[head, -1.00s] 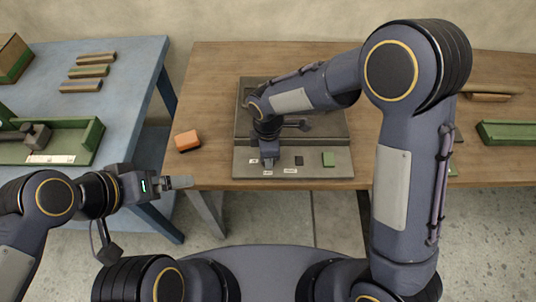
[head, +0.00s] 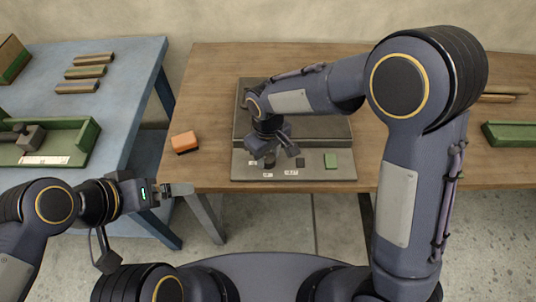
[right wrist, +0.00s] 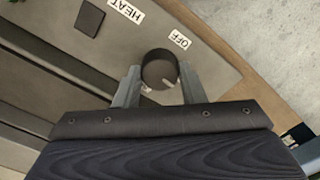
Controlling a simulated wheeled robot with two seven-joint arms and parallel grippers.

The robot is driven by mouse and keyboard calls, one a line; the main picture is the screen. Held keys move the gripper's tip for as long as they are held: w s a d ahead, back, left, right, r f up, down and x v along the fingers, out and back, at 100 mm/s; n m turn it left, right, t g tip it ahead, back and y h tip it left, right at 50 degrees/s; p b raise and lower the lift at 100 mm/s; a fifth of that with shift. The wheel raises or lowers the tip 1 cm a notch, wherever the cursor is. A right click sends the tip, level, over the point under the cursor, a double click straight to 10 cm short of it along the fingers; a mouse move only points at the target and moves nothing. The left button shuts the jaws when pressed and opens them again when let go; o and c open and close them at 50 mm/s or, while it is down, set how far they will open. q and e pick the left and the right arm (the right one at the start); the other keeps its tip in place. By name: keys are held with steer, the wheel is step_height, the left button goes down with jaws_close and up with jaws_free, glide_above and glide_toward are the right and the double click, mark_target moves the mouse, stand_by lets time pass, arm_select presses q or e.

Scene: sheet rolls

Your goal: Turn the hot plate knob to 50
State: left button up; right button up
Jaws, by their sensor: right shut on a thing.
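The hot plate (head: 244,170) lies on the wooden table, with a grey front panel. Its round dark knob (right wrist: 159,66) shows in the right wrist view, with a pale mark on its near side. An OFF label (right wrist: 180,39) and a HEAT label (right wrist: 127,11) are on the panel beside it. My right gripper (right wrist: 158,72) is shut on the knob, one finger on each side. In the head view my right gripper (head: 269,164) is over the panel's left part and mostly hides the knob. My left gripper (head: 180,190) hangs apart, left of the wooden table's front; its finger gap is unclear.
An orange block (head: 185,142) lies left of the hot plate. A blue table (head: 120,110) at the left bears a green tray (head: 85,143) and several bars.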

steer(key=m, duration=0.4)
steer(key=shift+r+m, duration=0.1)
steer(key=shift+m, duration=0.2)
steer(key=m, duration=0.3)
steer(key=shift+m, duration=0.4)
steer(key=m, duration=0.4)
steer(key=m+p, duration=0.1)
steer(key=m, duration=0.3)
steer(key=shift+m, duration=0.3)
steer(key=shift+p, duration=0.3)
steer(key=o, duration=1)
